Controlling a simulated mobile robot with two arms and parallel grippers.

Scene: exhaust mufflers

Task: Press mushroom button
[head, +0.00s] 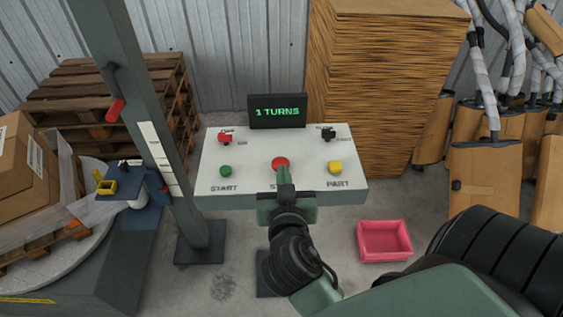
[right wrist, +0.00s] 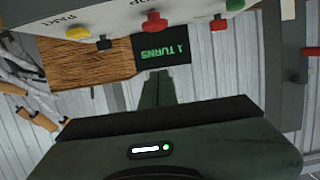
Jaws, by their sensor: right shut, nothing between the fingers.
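The red mushroom button (head: 280,162) stands in the middle of the white control panel (head: 235,160), above lettering that my right gripper partly covers. It also shows near the top of the right wrist view (right wrist: 153,21). My right gripper (head: 286,174) is shut and empty. In the head view its fingertips overlap the near edge of the button. In the right wrist view the shut fingers (right wrist: 158,76) show with a gap in the picture between them and the button; I cannot tell the true distance. My left gripper is not in view.
A green START button (head: 225,171) and a yellow PART button (head: 335,168) flank it. A display (head: 277,111) reads "1 TURNS". A grey post (head: 145,110) stands left; a pink bin (head: 384,241) lies on the floor right.

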